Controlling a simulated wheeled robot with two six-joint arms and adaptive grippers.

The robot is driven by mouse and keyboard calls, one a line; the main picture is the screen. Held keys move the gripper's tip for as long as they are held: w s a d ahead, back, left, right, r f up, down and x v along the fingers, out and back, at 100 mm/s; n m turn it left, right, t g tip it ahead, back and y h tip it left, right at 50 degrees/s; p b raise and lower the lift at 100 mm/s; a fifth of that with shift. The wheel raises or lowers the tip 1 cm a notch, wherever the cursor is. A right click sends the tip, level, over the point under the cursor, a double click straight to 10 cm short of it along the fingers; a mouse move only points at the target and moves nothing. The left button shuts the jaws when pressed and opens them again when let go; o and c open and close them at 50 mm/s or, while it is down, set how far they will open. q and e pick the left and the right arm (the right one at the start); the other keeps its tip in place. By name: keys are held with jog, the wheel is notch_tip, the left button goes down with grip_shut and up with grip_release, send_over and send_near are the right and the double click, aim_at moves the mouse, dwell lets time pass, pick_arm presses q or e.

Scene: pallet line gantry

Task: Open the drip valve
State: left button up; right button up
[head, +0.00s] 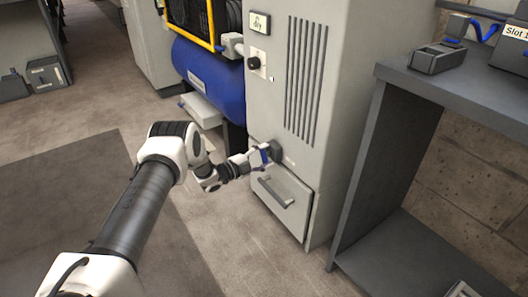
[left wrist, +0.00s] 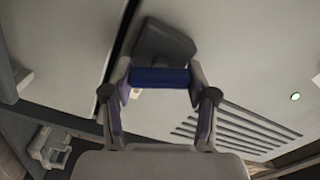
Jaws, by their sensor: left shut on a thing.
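The drip valve is low on the front of the grey cabinet, just above a drawer. Its dark grey body (head: 276,150) stands out from the panel and shows in the left wrist view (left wrist: 162,40). Its blue lever (left wrist: 160,77) lies across between my left fingers. My left gripper (head: 262,155) is shut on this blue lever, with a finger at each end of it. In the head view the gripper hides part of the lever. My right gripper is not in view.
The grey cabinet (head: 290,22) has a dial (head: 253,63), a small display (head: 260,23) and vent slots. A drawer (head: 283,200) with a bar handle is below the valve. A blue tank (head: 208,80) stands left. A dark bench (head: 455,80) stands right. Floor in front is clear.

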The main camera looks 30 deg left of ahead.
pick_arm(q)
jog(key=m+p, duration=0.1)
jog(key=m, duration=0.1)
jog(key=shift+m, duration=0.3)
jog(key=shift+f+m+p, duration=0.1)
jog(key=shift+m+p, duration=0.6)
jog(key=shift+m, duration=0.5)
jog(key=o, duration=1.2)
jog(key=shift+c, duration=0.2)
jog(key=v, duration=1.2)
jog(key=shift+d, duration=0.1)
